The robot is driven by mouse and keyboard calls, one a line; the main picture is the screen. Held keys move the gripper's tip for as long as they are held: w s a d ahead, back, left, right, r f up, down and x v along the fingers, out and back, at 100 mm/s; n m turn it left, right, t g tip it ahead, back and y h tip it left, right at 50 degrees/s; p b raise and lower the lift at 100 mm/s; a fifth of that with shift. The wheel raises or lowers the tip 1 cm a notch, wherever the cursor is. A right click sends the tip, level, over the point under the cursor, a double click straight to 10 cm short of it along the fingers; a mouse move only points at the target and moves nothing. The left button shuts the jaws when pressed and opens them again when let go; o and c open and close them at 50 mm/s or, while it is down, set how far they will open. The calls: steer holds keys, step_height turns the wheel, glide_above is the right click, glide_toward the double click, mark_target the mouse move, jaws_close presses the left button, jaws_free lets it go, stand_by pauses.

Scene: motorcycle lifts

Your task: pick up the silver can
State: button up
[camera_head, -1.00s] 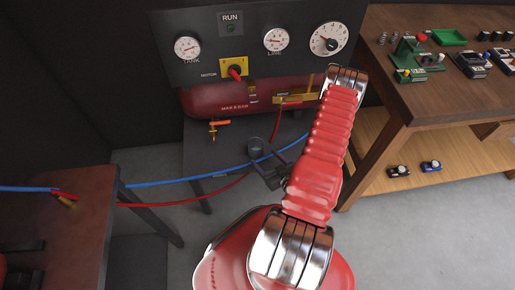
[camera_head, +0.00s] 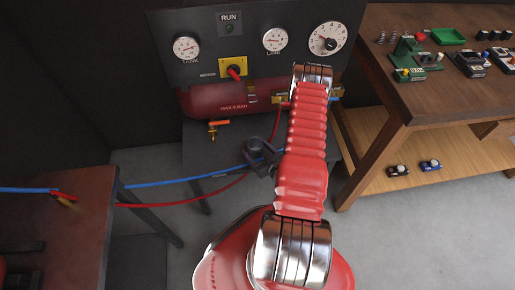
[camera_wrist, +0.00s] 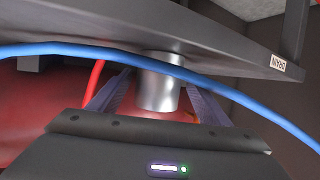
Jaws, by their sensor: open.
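The silver can (camera_wrist: 158,95) is a short, shiny metal cylinder in the middle of the wrist view, which shows the scene roughly upside down. Its far end meets the grey stand (camera_wrist: 220,38). My gripper (camera_wrist: 160,84) is open, with one finger on each side of the can; whether either finger touches it I cannot tell. A blue hose (camera_wrist: 60,50) crosses in front of part of the can. In the head view my gripper (camera_head: 262,157) is small and dark beside my red arm, over the stand, and I cannot make out the can clearly.
A red compressor tank (camera_head: 215,98) with a gauge panel (camera_head: 205,25) stands behind. A red hose (camera_head: 215,193) and the blue hose run left to a brown table (camera_head: 80,235). A wooden workbench (camera_head: 400,95) with small items is at right.

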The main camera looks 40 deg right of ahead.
mark_target(252, 144)
steer(key=shift+w, duration=0.1)
steer(key=shift+x, duration=2.55)
steer(key=shift+d+r, duration=0.1)
steer(key=shift+r, duration=0.05)
steer(key=shift+c, duration=0.5)
steer(key=c, duration=1.1)
